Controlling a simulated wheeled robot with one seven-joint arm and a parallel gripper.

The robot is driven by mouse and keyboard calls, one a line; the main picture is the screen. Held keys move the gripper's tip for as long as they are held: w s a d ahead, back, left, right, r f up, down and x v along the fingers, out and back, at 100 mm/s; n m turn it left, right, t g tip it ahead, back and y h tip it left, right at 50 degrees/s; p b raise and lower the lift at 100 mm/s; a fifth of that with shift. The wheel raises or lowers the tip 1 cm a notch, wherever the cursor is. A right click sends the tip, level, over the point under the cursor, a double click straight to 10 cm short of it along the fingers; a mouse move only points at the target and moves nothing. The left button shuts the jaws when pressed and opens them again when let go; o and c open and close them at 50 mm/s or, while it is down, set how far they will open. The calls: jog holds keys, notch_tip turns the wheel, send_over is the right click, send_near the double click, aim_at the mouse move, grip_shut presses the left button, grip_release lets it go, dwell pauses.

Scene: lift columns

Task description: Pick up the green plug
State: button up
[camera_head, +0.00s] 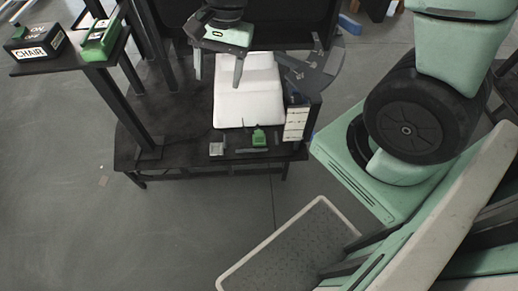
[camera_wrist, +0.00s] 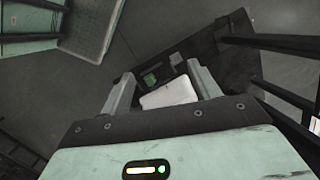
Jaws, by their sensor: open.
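The small green plug (camera_head: 259,138) sits on the dark low platform (camera_head: 180,160), near its front edge and just in front of a white block. In the wrist view the green plug (camera_wrist: 151,79) shows between my fingertips, far below them. My gripper (camera_head: 217,82) is open and empty, above and behind the plug in the head view, over the white block's left side. In the wrist view both fingers of my gripper (camera_wrist: 160,70) are spread wide and touch nothing.
The white block (camera_head: 248,95) stands behind the plug; a small grey square piece (camera_head: 216,149) lies left of it. A white-labelled box (camera_head: 296,121) stands at right. Floor in front is mostly clear.

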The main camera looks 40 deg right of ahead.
jog(key=w+d+f+m+b, duration=0.35)
jog(key=d+f+b, duration=0.2)
jog(key=f, duration=0.45)
jog(key=w+d+f+m+b, duration=0.2)
jog(key=d+f+m+b, duration=0.3)
jog(key=f, duration=0.4)
jog(key=m+t+h+b, duration=0.1)
jog(key=m+b, duration=0.5)
jog(key=b, duration=0.2)
send_near(259, 134)
jog(key=shift+m, duration=0.25)
jog(key=f+b, duration=0.1)
jog(key=b, duration=0.1)
jog(key=f+b, duration=0.3)
jog(key=b, duration=0.2)
jog(key=shift+w+a+f, duration=0.25)
jog(key=shift+w+f, duration=0.1)
jog(key=f+b, duration=0.1)
jog(key=f, duration=0.1)
jog(key=f+b, duration=0.2)
jog(key=a+f+b, duration=0.1)
jog(key=f, duration=0.1)
jog(key=shift+b, duration=0.4)
jog(key=c, duration=1)
